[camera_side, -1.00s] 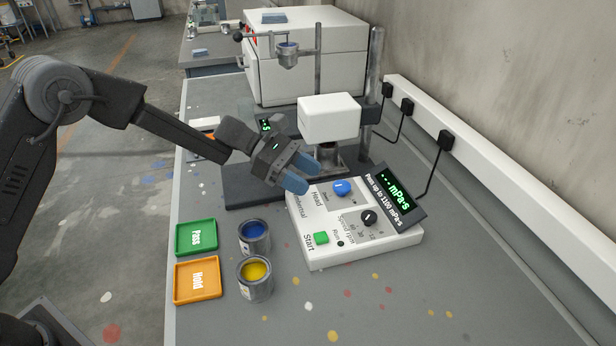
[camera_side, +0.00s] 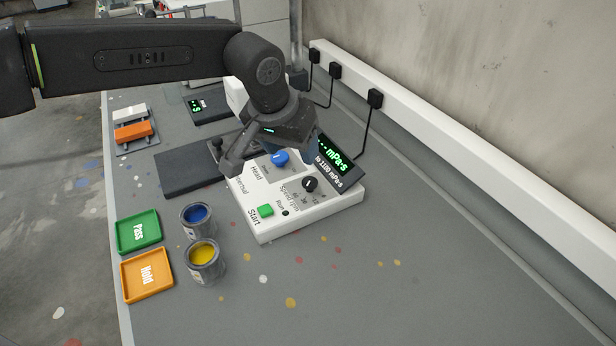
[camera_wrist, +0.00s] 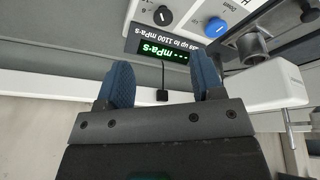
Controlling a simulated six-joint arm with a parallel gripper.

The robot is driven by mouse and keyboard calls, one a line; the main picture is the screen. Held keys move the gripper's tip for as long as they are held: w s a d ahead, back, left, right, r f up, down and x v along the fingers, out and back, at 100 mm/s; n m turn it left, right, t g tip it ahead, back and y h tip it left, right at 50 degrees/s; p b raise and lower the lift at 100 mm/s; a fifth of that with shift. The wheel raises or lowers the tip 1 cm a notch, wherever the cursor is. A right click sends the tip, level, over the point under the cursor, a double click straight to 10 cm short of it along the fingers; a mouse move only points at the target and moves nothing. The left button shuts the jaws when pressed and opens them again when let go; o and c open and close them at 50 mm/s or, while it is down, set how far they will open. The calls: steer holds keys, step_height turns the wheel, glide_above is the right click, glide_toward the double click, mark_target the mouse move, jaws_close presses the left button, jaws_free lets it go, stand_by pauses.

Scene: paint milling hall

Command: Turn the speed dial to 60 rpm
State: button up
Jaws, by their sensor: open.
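The speed dial (camera_side: 310,184) is a small black knob on the white control box, beside the "Speed rpm" label. It also shows at the top of the wrist view (camera_wrist: 162,16); I cannot read its setting surely. A larger blue knob (camera_side: 280,158) is by the "Head" label, and a green Start button (camera_side: 266,210) is at the near left. The tilted display (camera_side: 335,155) shows dashes and mPa·s. My gripper (camera_wrist: 162,78) is open and empty, with blue fingers apart. In the side view it is above the box's back part, its fingers mostly hidden behind the wrist.
Tins of blue paint (camera_side: 197,216) and yellow paint (camera_side: 204,262) stand left of the box. Green Pass (camera_side: 138,246) and orange Hold (camera_side: 147,292) trays lie farther left. The viscometer post (camera_wrist: 255,45) is close by. Bench to the near right is clear.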

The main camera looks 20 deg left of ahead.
mark_target(310, 181)
steer(key=shift+m+t, duration=0.3)
steer(key=shift+m, duration=0.1)
steer(key=x, duration=1.3)
steer(key=shift+w, duration=0.25)
steer(key=c, duration=0.9)
